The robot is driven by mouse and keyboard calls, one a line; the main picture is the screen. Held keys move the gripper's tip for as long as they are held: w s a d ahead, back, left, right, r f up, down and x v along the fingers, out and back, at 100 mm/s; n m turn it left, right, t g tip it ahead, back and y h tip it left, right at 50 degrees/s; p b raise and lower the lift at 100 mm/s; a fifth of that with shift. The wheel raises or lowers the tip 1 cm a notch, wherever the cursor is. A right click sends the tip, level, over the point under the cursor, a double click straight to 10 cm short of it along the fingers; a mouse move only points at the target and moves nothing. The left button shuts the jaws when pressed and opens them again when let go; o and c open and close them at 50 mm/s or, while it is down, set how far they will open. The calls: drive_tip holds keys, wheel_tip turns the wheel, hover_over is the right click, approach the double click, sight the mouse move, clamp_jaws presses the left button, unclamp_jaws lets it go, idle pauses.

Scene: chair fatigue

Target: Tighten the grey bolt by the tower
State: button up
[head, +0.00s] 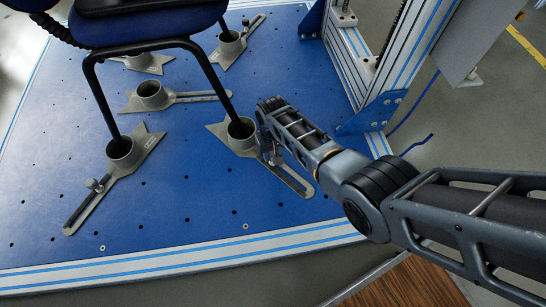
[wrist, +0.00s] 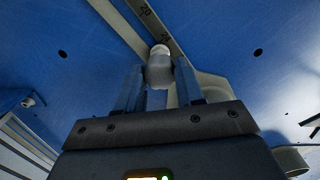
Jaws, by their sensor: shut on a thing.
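The grey bolt (wrist: 160,72) is between the two fingers of my gripper (wrist: 158,80) in the wrist view, with its pale rounded end showing. My gripper is shut on it. The bolt sits over the slotted arm of a grey foot clamp (wrist: 172,28), which carries printed numbers. In the head view, this clamp (head: 295,181) lies on the blue plate near the tower (head: 345,65), with a chair leg in its cup. My wrist hides most of the bolt and fingers there.
A chair with a dark blue seat (head: 140,25) and black legs stands in the clamp cups. Another slotted clamp with its own bolt (head: 94,185) is at the left. A blue corner bracket (head: 372,114) stands near my wrist.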

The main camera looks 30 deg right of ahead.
drive_tip(key=m, duration=0.3)
drive_tip(key=shift+m, duration=0.4)
drive_tip(key=m, duration=0.4)
idle(0.3)
drive_tip(key=m, duration=0.4)
idle(0.4)
